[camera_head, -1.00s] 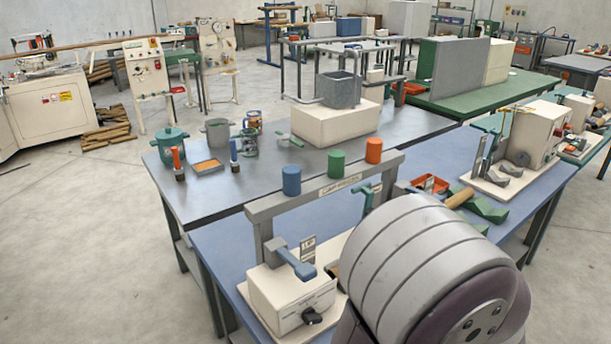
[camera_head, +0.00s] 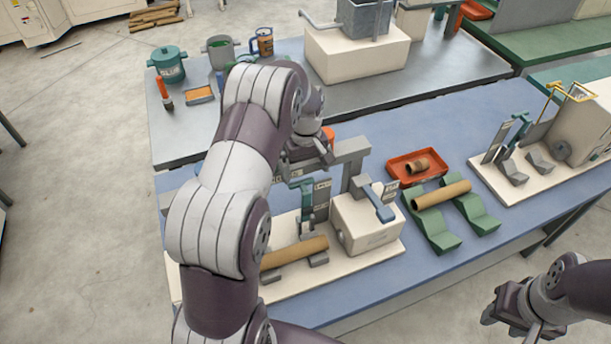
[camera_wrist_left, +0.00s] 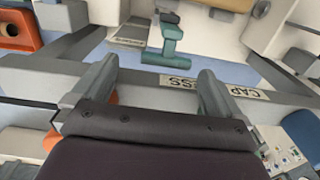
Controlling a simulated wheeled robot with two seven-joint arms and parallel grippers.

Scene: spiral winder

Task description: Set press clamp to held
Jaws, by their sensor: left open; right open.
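A teal clamp lever (camera_head: 306,190), which looks like the press clamp, stands on the pale base plate (camera_head: 350,265) beside a small label card (camera_head: 321,193). In the left wrist view the teal lever (camera_wrist_left: 167,45) lies beyond my fingertips, apart from them. A brown tube (camera_head: 294,251) lies on supports below the lever. My left gripper (camera_head: 306,158) is over the grey overhead bar, behind the lever; my own arm hides much of the bar. In the left wrist view the left gripper (camera_wrist_left: 153,75) is open and empty. My right gripper (camera_head: 503,312) is open, off the table at lower right.
A white box with a blue lever (camera_head: 378,202) stands right of the clamp. A grey crossbar (camera_wrist_left: 265,90) with a label lies close to my left fingers. A red tray (camera_head: 417,167) and green cradles holding a tube (camera_head: 443,194) are to the right. Blue table is free beyond them.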

